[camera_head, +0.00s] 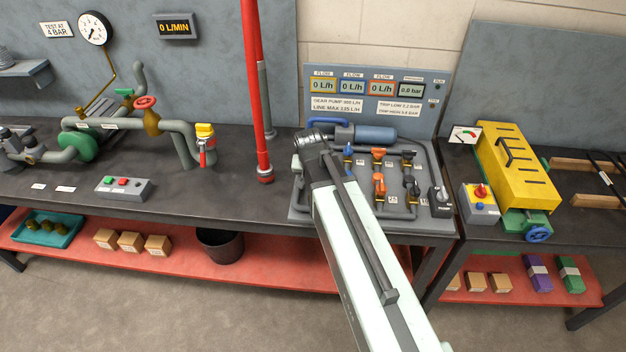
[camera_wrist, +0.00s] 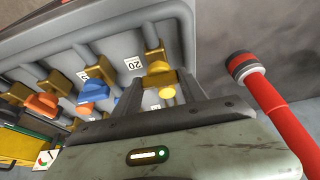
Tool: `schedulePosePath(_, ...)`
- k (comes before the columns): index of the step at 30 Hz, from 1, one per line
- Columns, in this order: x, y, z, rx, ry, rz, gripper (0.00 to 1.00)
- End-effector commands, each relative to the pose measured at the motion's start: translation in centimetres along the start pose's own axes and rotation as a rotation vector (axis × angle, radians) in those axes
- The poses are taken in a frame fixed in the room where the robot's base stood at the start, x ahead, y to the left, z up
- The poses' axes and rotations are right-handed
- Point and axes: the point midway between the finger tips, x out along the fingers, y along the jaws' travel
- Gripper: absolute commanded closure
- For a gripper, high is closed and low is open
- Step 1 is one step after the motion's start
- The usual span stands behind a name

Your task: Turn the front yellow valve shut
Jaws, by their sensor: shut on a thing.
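The yellow valve (camera_wrist: 160,70) shows in the wrist view near the top middle, on a pipe of the grey panel rig. My gripper (camera_wrist: 160,92) is shut on its yellow handle, with one finger on each side of it. In the head view my arm covers the yellow valve and my gripper, so neither can be made out there. The handle's angle to its pipe is hard to judge.
Beside it sit a blue valve (camera_wrist: 95,90) and an orange valve (camera_wrist: 42,104). A red post (camera_head: 249,90) stands left of the rig, close to my arm. The grey panel (camera_head: 432,95) with displays rises behind. A yellow box (camera_head: 515,165) stands to the right.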

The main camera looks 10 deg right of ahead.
Motion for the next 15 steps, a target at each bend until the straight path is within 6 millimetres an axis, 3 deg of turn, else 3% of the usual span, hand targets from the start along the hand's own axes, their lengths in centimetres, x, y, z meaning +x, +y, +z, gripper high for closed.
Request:
schedulePosePath(1,0.0,-0.01,0.04,0.001,-0.001,-0.001,0.43)
schedulePosePath(3,0.0,-0.01,0.03,0.001,-0.001,-0.001,0.29)
schedulePosePath(15,-0.76,0.03,-0.06,0.0,-0.001,0.0,0.29)
